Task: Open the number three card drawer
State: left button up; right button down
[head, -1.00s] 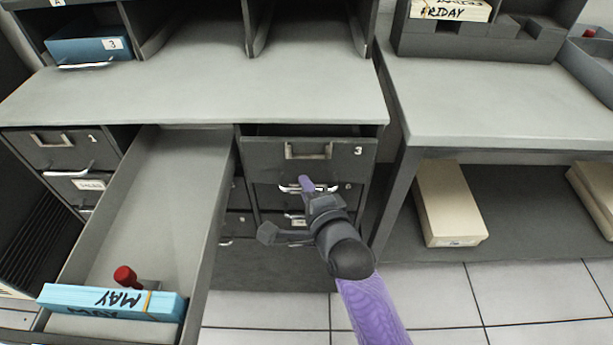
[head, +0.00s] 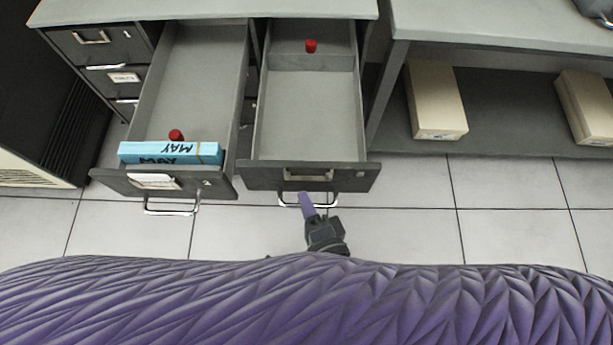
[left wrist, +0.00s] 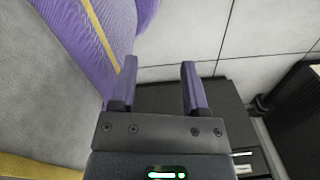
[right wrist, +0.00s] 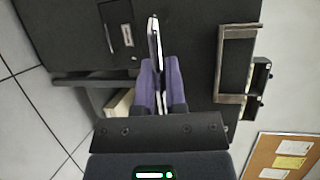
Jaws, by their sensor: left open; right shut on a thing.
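The number three drawer (head: 305,120) is pulled far out in the head view, and its grey inside is empty but for a red knob-like piece (head: 311,46) near the back. Its front has a label holder (head: 308,174) and a metal handle (head: 290,203). My right gripper (head: 309,210) is at that handle; in the right wrist view its purple fingers (right wrist: 160,85) are shut on the metal handle (right wrist: 155,45). My left gripper (left wrist: 158,80) is open and empty in the left wrist view and not seen in the head view.
The number two drawer (head: 205,80) to the left also stands open, with blue MAY cards (head: 170,153) and a red piece (head: 175,135) inside. Beige boxes (head: 435,100) lie on a low shelf at right. Tiled floor (head: 410,205) is clear in front.

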pick_arm(q)
jog(key=shift+s+d+r, duration=0.2)
jog(key=shift+s+d, duration=0.05)
jog(key=shift+d, duration=0.1)
pick_arm(e)
jog(key=shift+s, duration=1.25)
pick_arm(q)
jog(key=shift+s+a, duration=0.1)
jog(key=shift+a, duration=0.05)
pick_arm(e)
jog(key=c, duration=0.7)
grip_release()
pick_arm(q)
jog(key=shift+s+a, duration=0.2)
jog(key=shift+a, duration=0.2)
